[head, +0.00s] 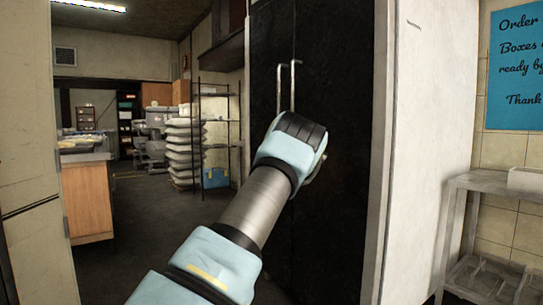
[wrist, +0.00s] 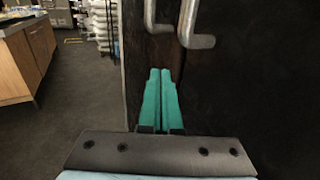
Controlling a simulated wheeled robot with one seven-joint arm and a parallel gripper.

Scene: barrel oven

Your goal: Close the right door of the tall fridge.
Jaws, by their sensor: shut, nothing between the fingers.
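The tall fridge is black with two doors side by side, a left door (head: 263,60) and a right door (head: 335,90), set beside a white wall. Two upright metal handles, the left one (head: 280,88) and the right one (head: 294,84), sit close together at the middle seam. The right door looks nearly in line with the left; I cannot tell whether a small gap is left. In the wrist view the teal fingers of my gripper (wrist: 161,75) are together and empty, in front of the doors below the left handle (wrist: 151,16) and right handle (wrist: 194,28). In the head view my wrist hides the fingers.
A wooden-sided counter (head: 87,198) stands at the left, with open dark floor (head: 150,230) between it and the fridge. Stacked white sacks (head: 184,150) and a black rack (head: 222,120) stand further back. A metal shelf table (head: 490,185) is at the right.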

